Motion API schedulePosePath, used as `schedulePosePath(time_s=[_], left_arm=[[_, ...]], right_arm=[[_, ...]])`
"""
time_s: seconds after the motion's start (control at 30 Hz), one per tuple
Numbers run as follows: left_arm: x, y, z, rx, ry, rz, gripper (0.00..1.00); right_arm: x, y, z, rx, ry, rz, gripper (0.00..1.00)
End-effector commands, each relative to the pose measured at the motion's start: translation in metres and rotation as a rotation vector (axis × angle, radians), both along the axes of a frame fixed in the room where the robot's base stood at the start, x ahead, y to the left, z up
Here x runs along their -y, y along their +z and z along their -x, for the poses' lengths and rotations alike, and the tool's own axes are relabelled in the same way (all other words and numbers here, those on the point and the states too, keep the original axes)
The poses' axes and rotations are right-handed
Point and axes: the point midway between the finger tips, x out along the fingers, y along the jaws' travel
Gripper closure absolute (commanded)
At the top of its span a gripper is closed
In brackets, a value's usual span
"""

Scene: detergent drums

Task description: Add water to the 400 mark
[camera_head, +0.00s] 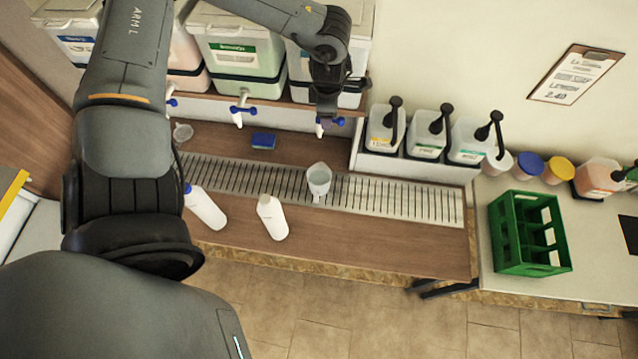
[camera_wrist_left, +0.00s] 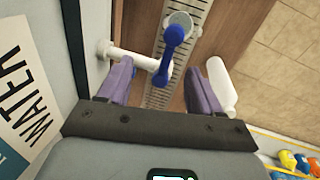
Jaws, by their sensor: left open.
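A pale measuring jug (camera_head: 319,180) stands on the slatted drain grille (camera_head: 400,197), roughly below a drum tap. It also shows in the left wrist view (camera_wrist_left: 184,20), partly behind the tap. I cannot read its scale or see any water in it. The white tap with a blue lever (camera_wrist_left: 168,66) sticks out from a drum whose label reads WATER (camera_wrist_left: 28,112). My left gripper (camera_wrist_left: 160,84) is open, its purple fingers on either side of the tap, apart from the lever. In the head view the left gripper (camera_head: 326,112) hides much of this tap. My right gripper is not in view.
Two white bottles (camera_head: 205,207) (camera_head: 271,217) are on the wooden counter in front of the grille. A blue sponge (camera_head: 263,141) lies behind it. Pump jugs (camera_head: 427,135) stand right of the drums. A green crate (camera_head: 528,233) sits on the right-hand table.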

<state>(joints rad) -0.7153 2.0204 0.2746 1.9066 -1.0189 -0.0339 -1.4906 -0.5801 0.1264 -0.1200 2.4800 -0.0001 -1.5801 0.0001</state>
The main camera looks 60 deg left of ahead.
Motion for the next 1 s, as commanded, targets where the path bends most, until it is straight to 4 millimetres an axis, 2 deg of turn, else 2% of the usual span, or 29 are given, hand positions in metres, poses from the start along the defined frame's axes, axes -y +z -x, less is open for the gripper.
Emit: schedulePosePath(time_s=[0.5, 1.0], left_arm=[[0.004, 0.032, 0.001, 0.000, 0.000, 0.000, 0.35], [0.005, 0.036, 0.002, 0.000, 0.000, 0.000, 0.35]], right_arm=[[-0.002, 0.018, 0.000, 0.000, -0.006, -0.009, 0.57], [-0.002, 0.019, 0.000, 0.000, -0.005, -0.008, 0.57]])
